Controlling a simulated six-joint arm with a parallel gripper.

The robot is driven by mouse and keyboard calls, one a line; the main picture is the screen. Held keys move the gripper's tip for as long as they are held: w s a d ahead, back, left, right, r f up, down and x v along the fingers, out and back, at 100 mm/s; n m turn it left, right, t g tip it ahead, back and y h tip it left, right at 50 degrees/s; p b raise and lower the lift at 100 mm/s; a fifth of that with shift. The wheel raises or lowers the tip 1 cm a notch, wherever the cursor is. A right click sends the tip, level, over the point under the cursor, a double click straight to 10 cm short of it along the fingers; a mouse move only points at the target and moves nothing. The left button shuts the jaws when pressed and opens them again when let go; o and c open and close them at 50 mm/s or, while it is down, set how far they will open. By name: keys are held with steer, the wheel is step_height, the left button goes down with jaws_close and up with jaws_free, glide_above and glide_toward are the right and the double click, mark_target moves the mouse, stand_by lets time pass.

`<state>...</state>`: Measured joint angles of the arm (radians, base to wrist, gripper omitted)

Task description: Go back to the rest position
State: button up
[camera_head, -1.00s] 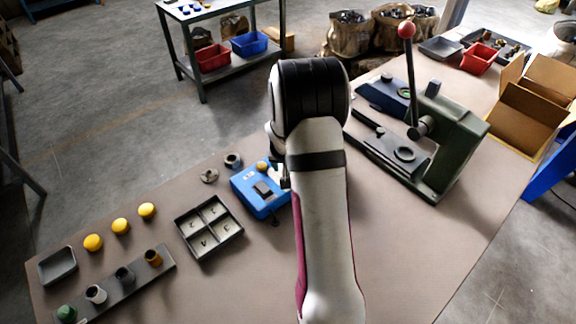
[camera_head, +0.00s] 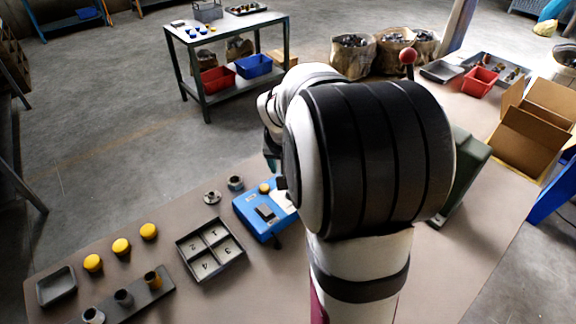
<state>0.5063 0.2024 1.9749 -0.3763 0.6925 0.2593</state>
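My arm rises through the middle of the head view, with its large black-banded joint close to the camera. My gripper is hidden behind the arm, so its fingers and anything in them cannot be seen. A pale part of my arm reaches over the far edge of the table, above and behind the blue device (camera_head: 259,221). The blue device stands on the table (camera_head: 180,285) just left of my arm, its right side partly covered.
A compartment tray (camera_head: 185,246), several yellow caps (camera_head: 121,246), a small grey tray (camera_head: 56,287) and a rack (camera_head: 131,302) with cylinders lie at left. A green press (camera_head: 466,170) stands behind my arm. A cardboard box (camera_head: 535,130) and red bin (camera_head: 479,80) are at right.

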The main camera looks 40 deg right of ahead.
stand_by(0.3)
steer(key=s+a+r+n+g+y, duration=0.1)
steer(key=s+a+n+g+y, duration=0.2)
steer(key=s+a, duration=1.9)
steer(key=a+y, duration=0.2)
steer(key=a, duration=0.2)
steer(key=shift+s+r+n, duration=0.15)
steer(key=shift+s+n, duration=0.15)
steer(key=shift+s, duration=0.05)
